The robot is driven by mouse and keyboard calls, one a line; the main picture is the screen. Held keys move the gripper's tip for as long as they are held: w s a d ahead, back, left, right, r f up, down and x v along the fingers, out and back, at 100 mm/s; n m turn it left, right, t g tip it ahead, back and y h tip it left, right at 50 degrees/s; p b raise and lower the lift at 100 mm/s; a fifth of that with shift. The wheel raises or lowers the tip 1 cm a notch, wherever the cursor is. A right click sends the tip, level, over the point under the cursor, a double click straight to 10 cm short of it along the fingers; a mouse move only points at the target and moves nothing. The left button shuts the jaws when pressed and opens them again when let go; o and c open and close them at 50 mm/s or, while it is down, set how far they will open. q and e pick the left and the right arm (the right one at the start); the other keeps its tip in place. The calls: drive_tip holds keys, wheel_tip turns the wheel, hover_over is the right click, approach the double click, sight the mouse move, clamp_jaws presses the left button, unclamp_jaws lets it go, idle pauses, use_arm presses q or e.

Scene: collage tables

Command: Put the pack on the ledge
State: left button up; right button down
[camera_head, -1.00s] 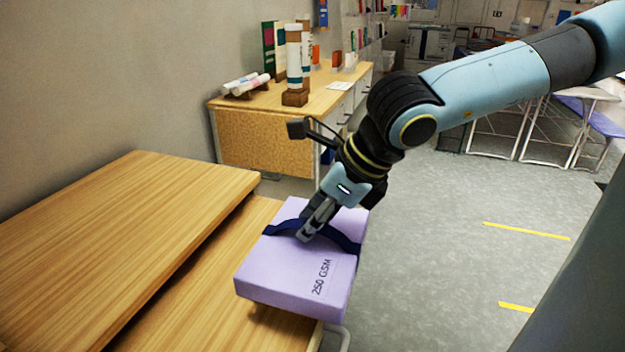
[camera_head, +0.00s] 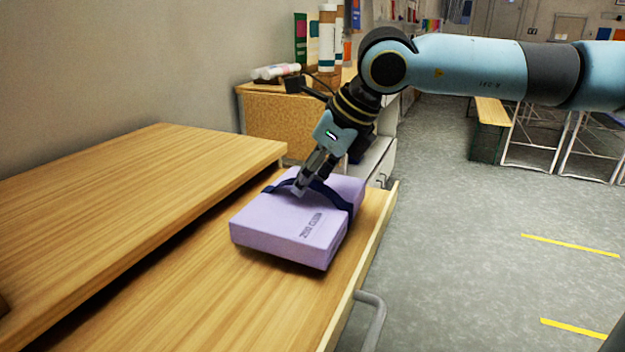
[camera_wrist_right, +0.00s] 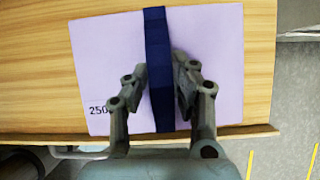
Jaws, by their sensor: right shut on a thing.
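The pack (camera_head: 290,233) is a lilac block with a dark blue strap and dark print, over the lower wooden tabletop in the head view. It also shows in the right wrist view (camera_wrist_right: 105,60), with wood around it. My right gripper (camera_head: 301,188) is shut on the pack's strap, pointing down from above. Its fingers (camera_wrist_right: 160,88) flank the strap in the wrist view. I cannot tell whether the pack's underside touches the tabletop. The ledge (camera_head: 130,190) is the raised wooden board along the wall, left of the pack. My left gripper is out of view.
The lower wooden tabletop (camera_head: 240,300) has bare room in front of the pack. A grey rail (camera_head: 373,315) juts from its right side. Behind stands a cabinet (camera_head: 268,120) with rolls and tubes. Grey floor with yellow marks lies to the right.

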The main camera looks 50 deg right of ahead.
wheel_tip(320, 180, down, 3)
drive_tip(key=shift+r+b, duration=0.1)
drive_tip(key=shift+b, duration=0.3)
drive_tip(key=c, duration=1.1)
unclamp_jaws()
drive_tip(key=shift+s, duration=0.1)
drive_tip(key=p+v, duration=1.2)
drive_tip(key=p, duration=0.3)
drive_tip(key=shift+p, duration=0.35)
